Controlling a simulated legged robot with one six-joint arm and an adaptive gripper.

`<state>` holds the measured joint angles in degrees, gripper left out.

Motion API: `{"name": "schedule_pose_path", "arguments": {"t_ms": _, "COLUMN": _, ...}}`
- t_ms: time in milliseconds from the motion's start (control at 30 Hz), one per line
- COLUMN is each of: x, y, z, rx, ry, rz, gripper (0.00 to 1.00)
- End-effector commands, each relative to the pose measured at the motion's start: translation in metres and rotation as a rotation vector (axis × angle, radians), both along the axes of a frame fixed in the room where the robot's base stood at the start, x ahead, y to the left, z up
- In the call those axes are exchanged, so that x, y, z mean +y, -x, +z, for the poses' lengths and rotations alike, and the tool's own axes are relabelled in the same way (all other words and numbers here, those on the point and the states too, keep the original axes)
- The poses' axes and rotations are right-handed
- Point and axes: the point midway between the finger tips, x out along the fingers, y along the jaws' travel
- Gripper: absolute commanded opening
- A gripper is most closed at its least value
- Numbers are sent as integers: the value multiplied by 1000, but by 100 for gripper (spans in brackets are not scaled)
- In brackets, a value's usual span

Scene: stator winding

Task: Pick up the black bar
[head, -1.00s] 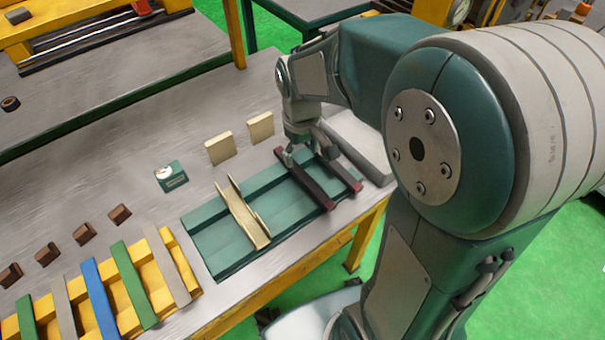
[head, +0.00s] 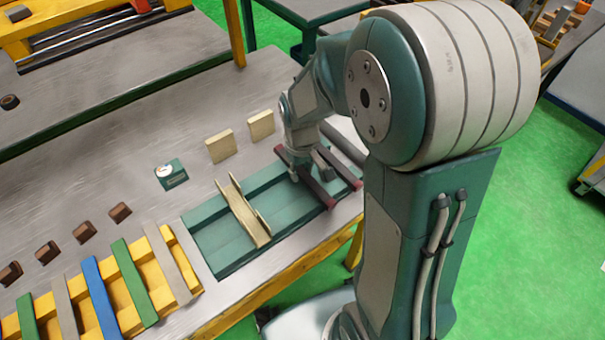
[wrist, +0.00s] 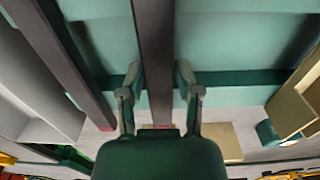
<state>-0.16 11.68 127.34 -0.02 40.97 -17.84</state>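Two long dark bars with reddish ends lie across the green fixture (head: 205,237). My gripper (head: 309,172) is down at the left bar (head: 319,193), with one finger on each side of it. The right bar (head: 343,169) lies parallel, just right of the gripper. In the wrist view, my gripper (wrist: 159,78) straddles the near bar (wrist: 155,35), its fingers open and close to the bar's sides. I cannot tell whether they touch it. The other bar (wrist: 65,60) is at the left there.
A beige channel piece (head: 242,210) lies on the fixture left of the bars. Two beige blocks (head: 219,146) and a small green box (head: 171,174) stand behind. A yellow rack (head: 160,258) with coloured strips and several brown blocks (head: 83,232) are at left.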

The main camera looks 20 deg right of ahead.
Motion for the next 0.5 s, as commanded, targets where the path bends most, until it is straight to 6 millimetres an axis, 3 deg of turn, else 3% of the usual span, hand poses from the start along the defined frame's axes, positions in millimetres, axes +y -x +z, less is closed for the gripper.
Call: {"name": "schedule_pose_path", "arguments": {"t_ms": 500, "x": 0, "y": 0, "z": 4, "rx": 0, "ry": 0, "rz": 0, "gripper": 0}}
